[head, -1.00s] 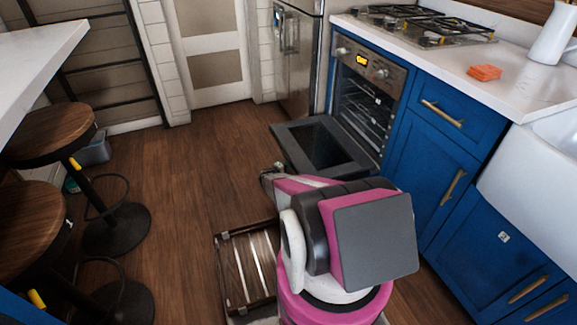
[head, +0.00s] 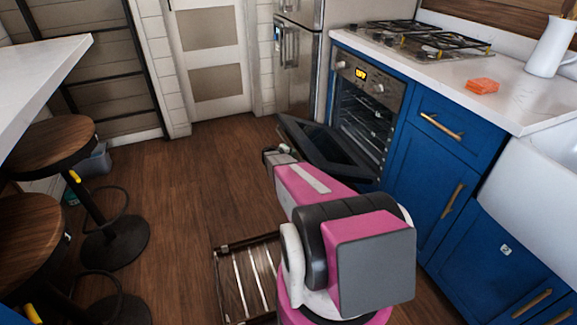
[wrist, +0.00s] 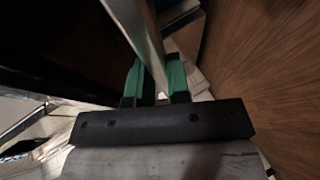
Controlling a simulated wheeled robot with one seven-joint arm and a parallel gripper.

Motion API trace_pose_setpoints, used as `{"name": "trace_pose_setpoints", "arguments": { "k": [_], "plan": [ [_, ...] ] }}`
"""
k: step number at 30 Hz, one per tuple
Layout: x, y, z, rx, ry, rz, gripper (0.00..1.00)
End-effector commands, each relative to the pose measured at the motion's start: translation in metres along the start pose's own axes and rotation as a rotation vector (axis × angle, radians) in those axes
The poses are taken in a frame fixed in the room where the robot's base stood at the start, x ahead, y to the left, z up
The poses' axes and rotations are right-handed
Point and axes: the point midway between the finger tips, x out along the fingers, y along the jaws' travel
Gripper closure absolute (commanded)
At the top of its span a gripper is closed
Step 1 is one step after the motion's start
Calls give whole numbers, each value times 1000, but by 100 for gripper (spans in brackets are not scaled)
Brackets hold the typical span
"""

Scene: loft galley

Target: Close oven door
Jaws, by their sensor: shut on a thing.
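The oven (head: 362,112) is set in the blue cabinets under the hob, with its racks showing. Its dark door (head: 322,147) is partly open, tilted up from flat, with its free edge toward the room. In the wrist view my gripper's green fingers (wrist: 157,85) are on either side of a pale metal bar (wrist: 138,28), which looks like the door's handle or edge. The gripper is shut on it. My arm hides the lower part of the door.
Stools (head: 50,145) stand at the left counter. A steel fridge (head: 296,70) stands beyond the oven. The middle wooden floor (head: 190,180) is clear.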

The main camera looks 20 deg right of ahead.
Motion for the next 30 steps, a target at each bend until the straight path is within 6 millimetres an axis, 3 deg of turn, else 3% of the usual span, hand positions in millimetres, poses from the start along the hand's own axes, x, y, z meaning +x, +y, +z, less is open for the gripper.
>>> {"name": "trace_pose_setpoints", "arguments": {
  "k": [1, 14, 23, 30],
  "plan": [
    [-5, 20, 2, 19, 1, -27, 100],
    [1, 140, 2, 132, 0, -300, 100],
    [25, 222, 10, 213, -1, -495, 100],
    [56, 283, 21, 278, -1, -654, 100]
  ]
}}
